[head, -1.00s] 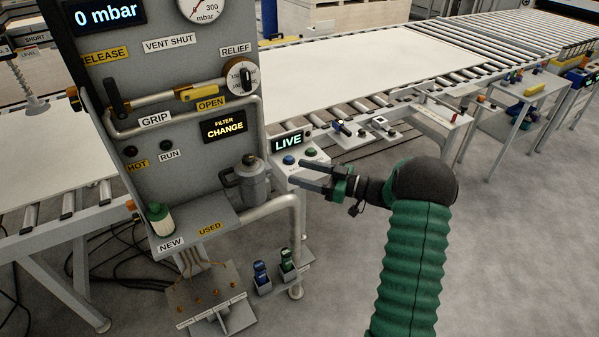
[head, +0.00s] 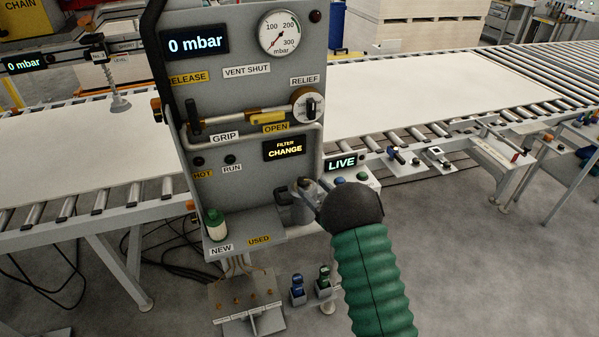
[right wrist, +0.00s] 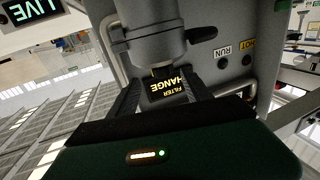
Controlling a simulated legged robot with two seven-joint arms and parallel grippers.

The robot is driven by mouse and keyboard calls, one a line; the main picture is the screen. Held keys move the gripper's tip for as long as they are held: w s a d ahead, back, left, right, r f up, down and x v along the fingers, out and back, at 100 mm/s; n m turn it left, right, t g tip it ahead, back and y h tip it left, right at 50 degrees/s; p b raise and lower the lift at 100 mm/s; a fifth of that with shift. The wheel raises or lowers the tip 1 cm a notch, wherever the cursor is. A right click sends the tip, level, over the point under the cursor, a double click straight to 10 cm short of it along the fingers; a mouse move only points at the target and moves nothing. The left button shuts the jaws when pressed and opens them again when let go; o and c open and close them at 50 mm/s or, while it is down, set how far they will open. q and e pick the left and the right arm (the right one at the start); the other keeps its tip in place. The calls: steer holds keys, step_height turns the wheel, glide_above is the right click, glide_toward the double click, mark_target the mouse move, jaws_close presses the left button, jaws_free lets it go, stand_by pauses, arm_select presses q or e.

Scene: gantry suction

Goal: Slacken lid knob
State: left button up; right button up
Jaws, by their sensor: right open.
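The grey filter canister (head: 293,213) stands on the panel's shelf in the head view, partly hidden behind my right gripper (head: 307,193). In the right wrist view the canister (right wrist: 150,42) is upside down at the top, with a dark side handle (right wrist: 202,34). A small brass-coloured part shows under its lid edge there, between my right fingers (right wrist: 160,92). The fingers are open and spread at the lid end. I cannot tell whether they touch the lid knob, which is not clearly visible. My left gripper is not in view.
The grey panel (head: 245,100) carries a gauge, levers and a "FILTER CHANGE" display (head: 284,148). A green-capped bottle (head: 214,223) stands at the shelf's left. A "LIVE" display (head: 341,163) is right of the canister. The roller conveyor (head: 375,135) runs behind; open floor lies at right.

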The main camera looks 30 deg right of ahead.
mark_target(300, 177)
steer(key=w, duration=0.2)
steer(key=w+p, duration=0.1)
steer(key=w, duration=0.2)
steer(key=w+a, duration=0.1)
steer(key=w, duration=0.2)
steer(key=shift+w+r, duration=0.15)
steer(key=shift+d, duration=0.25)
steer(key=c, duration=0.4)
steer(key=shift+a, duration=0.1)
jaws_close()
